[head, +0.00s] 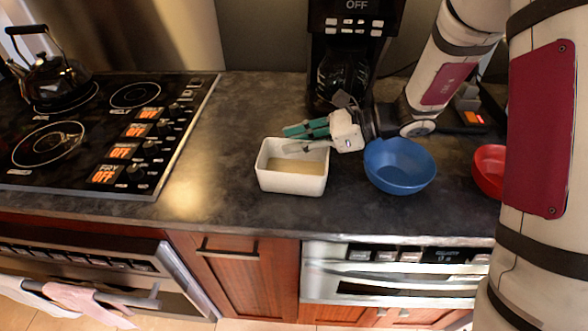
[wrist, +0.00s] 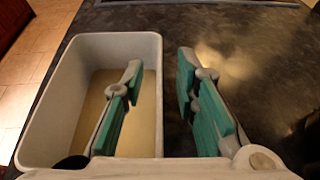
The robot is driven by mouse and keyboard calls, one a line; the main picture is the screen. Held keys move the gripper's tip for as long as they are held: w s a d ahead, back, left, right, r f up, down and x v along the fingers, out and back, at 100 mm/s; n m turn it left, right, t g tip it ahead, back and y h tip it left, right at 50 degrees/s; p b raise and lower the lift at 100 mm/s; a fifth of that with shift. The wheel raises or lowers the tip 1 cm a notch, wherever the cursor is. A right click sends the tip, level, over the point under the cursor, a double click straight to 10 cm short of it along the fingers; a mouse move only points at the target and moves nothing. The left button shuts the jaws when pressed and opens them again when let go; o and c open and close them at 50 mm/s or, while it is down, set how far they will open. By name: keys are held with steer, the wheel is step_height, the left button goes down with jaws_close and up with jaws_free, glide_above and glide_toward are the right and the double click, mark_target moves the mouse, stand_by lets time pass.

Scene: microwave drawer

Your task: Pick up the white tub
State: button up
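The white tub (head: 291,182), an open rectangular container, stands on the dark counter near its front edge. Its inside and pale floor show in the wrist view (wrist: 88,120). My gripper (head: 288,139) comes in from the right at the tub's back rim. Its green-padded fingers (wrist: 160,75) are apart with nothing held. In the wrist view one finger lies over the tub's inside and the other outside, with the tub's right-hand wall in the gap between them. I cannot tell how far the fingers reach below the rim, or whether either touches the wall.
A blue bowl (head: 400,168) stands close right of the tub, and a red bowl (head: 489,170) is partly hidden by my arm. A coffee maker (head: 350,40) stands behind. The stovetop (head: 100,125) with a black kettle (head: 50,75) is left. Counter left of the tub is clear.

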steer(key=shift+c, duration=0.4)
jaws_close()
steer(key=shift+r, duration=0.1)
